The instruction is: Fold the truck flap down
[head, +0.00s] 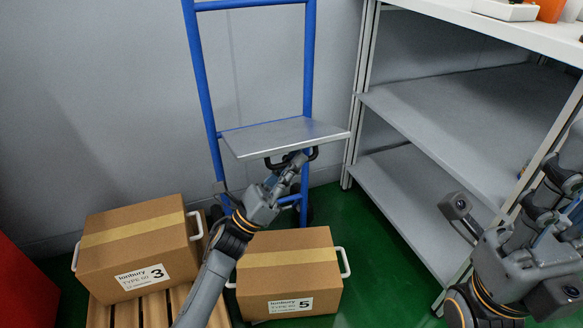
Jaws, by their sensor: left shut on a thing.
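The blue hand truck (202,80) stands upright against the grey wall. My right gripper (556,178) is at the right edge in front of the shelf, away from the truck. Its fingers point up and overlap, so its opening is unclear.
A carton marked 3 (125,247) sits on a wooden pallet (155,308) at the left. A carton marked 5 (289,281) is below the truck, near my left arm. A grey shelf rack (455,110) fills the right. Green floor (372,262) is clear between.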

